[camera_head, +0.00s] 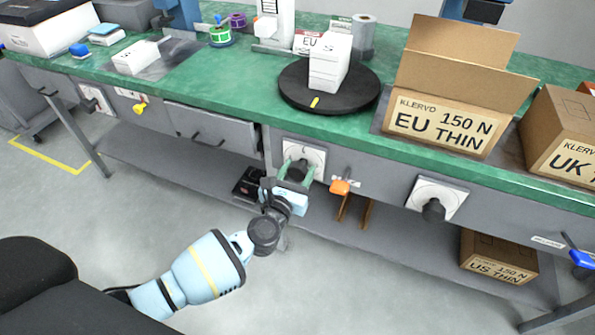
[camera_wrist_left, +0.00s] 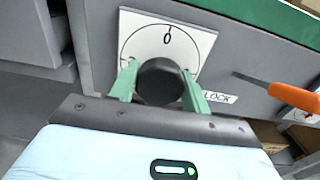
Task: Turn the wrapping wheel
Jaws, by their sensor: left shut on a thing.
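A black round turntable (camera_head: 300,98) lies on the green bench top, with a yellow mark near its front edge. A stack of white boxes (camera_head: 327,70) stands on it. Below, on the bench front, a white dial plate (camera_wrist_left: 205,42) carries a "0" at its top and a black knob (camera_wrist_left: 160,82). My left gripper (camera_head: 296,174) is at this dial, its green fingers on either side of the knob and shut on it. In the head view the gripper mostly hides the knob. My right gripper is not in view.
An orange handle (camera_head: 340,187) sticks out just right of the dial, beside a "LOCK" label (camera_wrist_left: 220,97). A second black knob (camera_head: 433,210) is farther right. Cartons (camera_head: 440,125) stand right of the turntable. A lower shelf (camera_head: 350,235) runs under the bench.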

